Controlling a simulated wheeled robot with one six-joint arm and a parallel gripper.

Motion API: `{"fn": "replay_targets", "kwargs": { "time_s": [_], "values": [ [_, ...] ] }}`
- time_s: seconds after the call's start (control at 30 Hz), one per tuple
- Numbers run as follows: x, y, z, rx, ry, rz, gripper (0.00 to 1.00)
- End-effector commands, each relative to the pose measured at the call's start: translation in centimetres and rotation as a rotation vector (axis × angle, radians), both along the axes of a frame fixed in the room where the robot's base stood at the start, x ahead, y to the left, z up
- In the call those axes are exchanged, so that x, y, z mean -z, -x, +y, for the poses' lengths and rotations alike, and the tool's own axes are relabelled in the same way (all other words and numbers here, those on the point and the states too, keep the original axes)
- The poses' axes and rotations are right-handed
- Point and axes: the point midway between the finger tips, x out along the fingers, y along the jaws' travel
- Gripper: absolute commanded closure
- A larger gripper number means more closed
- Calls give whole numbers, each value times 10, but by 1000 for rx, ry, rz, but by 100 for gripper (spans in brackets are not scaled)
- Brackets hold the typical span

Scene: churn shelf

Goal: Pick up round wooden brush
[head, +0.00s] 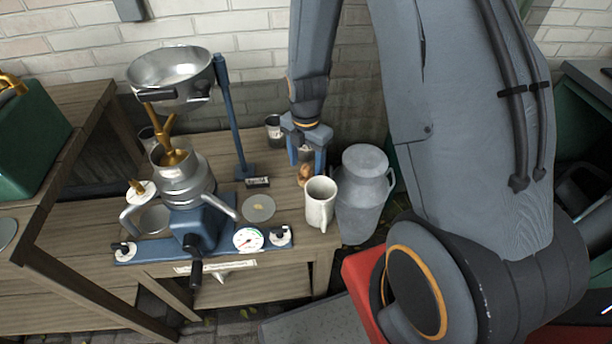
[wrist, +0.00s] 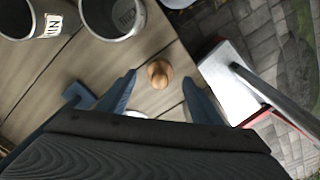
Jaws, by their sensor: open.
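The round wooden brush (head: 304,174) is a small brown knobbed piece on the wooden bench, just behind the cream mug (head: 320,203). It also shows in the wrist view (wrist: 159,74), seen from above with its round knob up. My gripper (head: 306,164) is open and points down over the brush. In the wrist view the two blue fingertips (wrist: 158,80) stand on either side of the brush, with a gap on both sides. The brush's lower part is hidden under its knob in the wrist view.
A blue post (head: 232,120) and the separator machine (head: 185,185) stand to the left. A grey milk can (head: 362,195) stands to the right.

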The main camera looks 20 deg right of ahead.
Motion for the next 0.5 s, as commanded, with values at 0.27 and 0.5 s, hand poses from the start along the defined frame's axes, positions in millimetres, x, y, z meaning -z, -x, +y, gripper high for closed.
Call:
{"fn": "replay_targets", "kwargs": {
  "time_s": [0.27,0.5],
  "values": [
    [23,0,0,0,-1,-1,41],
    [23,0,0,0,0,-1,44]
  ]
}}
